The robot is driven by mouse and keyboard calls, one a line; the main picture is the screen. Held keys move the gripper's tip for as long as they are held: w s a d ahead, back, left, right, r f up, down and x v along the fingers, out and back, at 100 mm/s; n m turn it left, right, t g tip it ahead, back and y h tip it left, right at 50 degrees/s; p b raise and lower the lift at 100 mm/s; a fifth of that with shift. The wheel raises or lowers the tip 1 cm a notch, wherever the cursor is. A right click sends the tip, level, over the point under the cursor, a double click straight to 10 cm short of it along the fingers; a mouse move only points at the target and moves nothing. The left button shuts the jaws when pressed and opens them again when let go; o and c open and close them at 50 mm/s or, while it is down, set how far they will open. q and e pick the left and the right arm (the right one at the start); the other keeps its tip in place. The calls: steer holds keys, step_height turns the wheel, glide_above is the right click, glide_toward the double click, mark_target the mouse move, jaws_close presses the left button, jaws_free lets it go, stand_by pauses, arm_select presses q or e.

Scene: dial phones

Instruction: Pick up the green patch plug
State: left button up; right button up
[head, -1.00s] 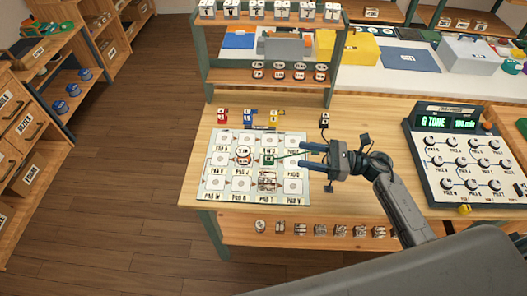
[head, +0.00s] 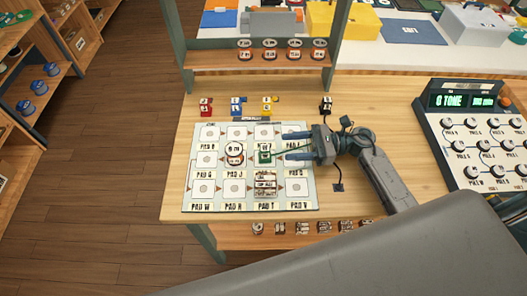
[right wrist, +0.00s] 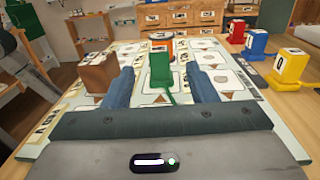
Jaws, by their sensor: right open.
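The green patch plug (head: 265,157) stands on a pad of the white patch board (head: 206,205). It also shows in the right wrist view (right wrist: 161,72), with a green cord trailing from it toward my gripper. My right gripper (head: 287,149) is open and comes in from the right, low over the board. In the right wrist view its two blue fingers (right wrist: 158,88) lie left and right of the plug, which sits at about the level of their tips. I cannot tell whether either finger touches it. My left gripper is not in view.
A white and orange piece (head: 234,152) stands left of the plug, and a brown labelled block (head: 265,184) just in front. Red (head: 206,107), blue (head: 237,106) and yellow (head: 268,106) pieces line the board's back edge. A dial console (head: 480,140) stands right.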

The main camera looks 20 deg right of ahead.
mark_target(262, 148)
steer(key=x, duration=0.2)
steer(key=p+x, duration=0.1)
steer(key=x, duration=0.1)
steer(key=shift+s+r+p, duration=0.25)
steer(key=shift+r+p, duration=0.05)
steer(key=shift+r, duration=0.1)
steer(key=shift+w+a+f, duration=0.1)
steer(key=shift+w+a, duration=0.05)
steer(key=shift+a, duration=0.2)
steer(key=p+x, duration=0.3)
steer(key=x, duration=0.1)
steer(key=shift+w+a, duration=0.1)
steer(key=shift+a, duration=0.05)
steer(key=shift+w+a+f+p, duration=0.15)
steer(key=shift+a+p, duration=0.2)
steer(key=shift+a, duration=0.15)
steer(key=shift+d+f, duration=0.1)
steer(key=shift+c, duration=1.1)
steer(key=c, duration=0.9)
steer(key=shift+o, duration=0.2)
